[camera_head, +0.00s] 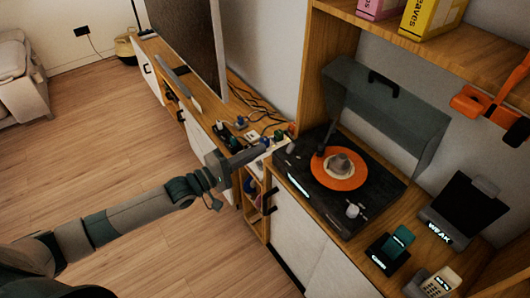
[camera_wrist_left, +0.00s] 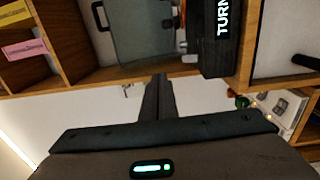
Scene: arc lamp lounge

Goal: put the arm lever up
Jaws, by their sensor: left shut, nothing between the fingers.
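A black turntable (camera_head: 293,176) stands on the wooden cabinet in the head view, with an orange record (camera_head: 331,182) and a grey domed piece (camera_head: 341,165) at its centre. A dark tonearm (camera_head: 327,138) reaches over the record's far-left side. The small arm lever cannot be told apart clearly. A pale knob (camera_head: 352,211) stands near the turntable's front corner. My left gripper (camera_head: 262,149) is shut and empty, just left of the turntable and apart from it.
A grey lid (camera_head: 400,125) with a black handle stands raised behind the turntable. Small knobbed items (camera_head: 240,122) and cables lie left of it. A dark stand (camera_head: 465,205) and a teal item (camera_head: 398,240) sit to the right. A wooden shelf (camera_head: 450,42) overhangs the back.

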